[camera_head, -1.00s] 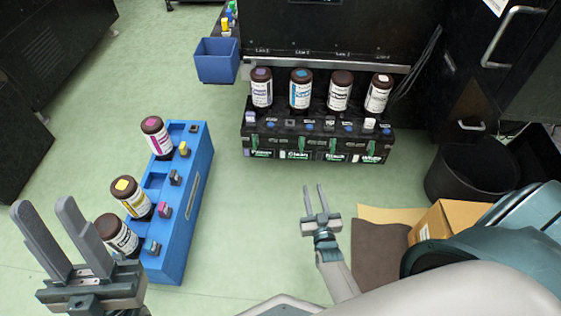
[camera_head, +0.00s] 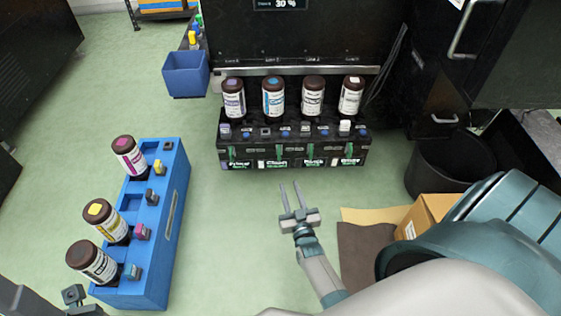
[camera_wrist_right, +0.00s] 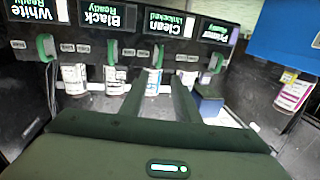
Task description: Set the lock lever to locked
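A black ink rack (camera_head: 292,147) stands at the back, with green lock levers on its front above the labels. The Black lever (camera_wrist_right: 112,52) and Primer lever (camera_wrist_right: 217,62) show too. My right gripper (camera_head: 290,186) is open and empty, in front of and apart from the rack. My left gripper (camera_head: 50,293) is mostly cut off at the lower left; its opening is unclear.
A blue rack (camera_head: 166,240) with three bottles stands at the left. A blue bin (camera_head: 186,78) is behind it. A black bin (camera_head: 450,168) and cardboard box (camera_head: 425,215) are at the right. Green floor is clear between the racks.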

